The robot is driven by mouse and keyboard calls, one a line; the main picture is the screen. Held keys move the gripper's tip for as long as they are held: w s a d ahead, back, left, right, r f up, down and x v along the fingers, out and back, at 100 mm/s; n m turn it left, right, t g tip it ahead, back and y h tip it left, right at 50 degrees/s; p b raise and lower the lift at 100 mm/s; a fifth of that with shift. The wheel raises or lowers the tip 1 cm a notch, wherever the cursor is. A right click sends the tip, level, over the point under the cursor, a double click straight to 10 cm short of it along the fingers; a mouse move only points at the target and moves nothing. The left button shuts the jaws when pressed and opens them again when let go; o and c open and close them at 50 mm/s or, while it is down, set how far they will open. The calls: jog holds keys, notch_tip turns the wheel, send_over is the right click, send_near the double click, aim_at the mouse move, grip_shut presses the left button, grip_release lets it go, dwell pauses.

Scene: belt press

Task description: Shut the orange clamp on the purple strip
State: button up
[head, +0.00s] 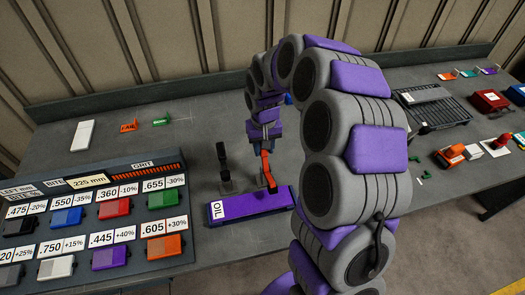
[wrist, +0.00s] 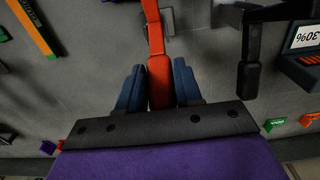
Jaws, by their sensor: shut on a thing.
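The orange clamp (head: 267,170) stands behind the purple strip (head: 262,203), which lies on the bench with a white OIL label at its left end. The clamp's orange lever stands roughly upright. My gripper (head: 264,142) comes down from above onto the top of this lever. In the wrist view the lever (wrist: 159,78) sits between the two blue fingers of my gripper (wrist: 158,85), which are shut on it. The purple strip cannot be made out in the wrist view. Part of the bench right of the clamp is hidden by my arm.
A black clamp (head: 223,166) stands upright just left of the orange one; it also shows in the wrist view (wrist: 251,60). A sloped panel (head: 120,262) with several coloured blocks fills the front left. A roller rack (head: 437,107) and red boxes (head: 488,100) stand at right.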

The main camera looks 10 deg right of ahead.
jog(key=shift+s+r, duration=0.15)
jog(key=shift+s, duration=2)
jog(key=shift+w, duration=0.1)
jog(key=o, duration=0.7)
jog(key=shift+w, duration=0.1)
jog(key=shift+c, duration=0.2)
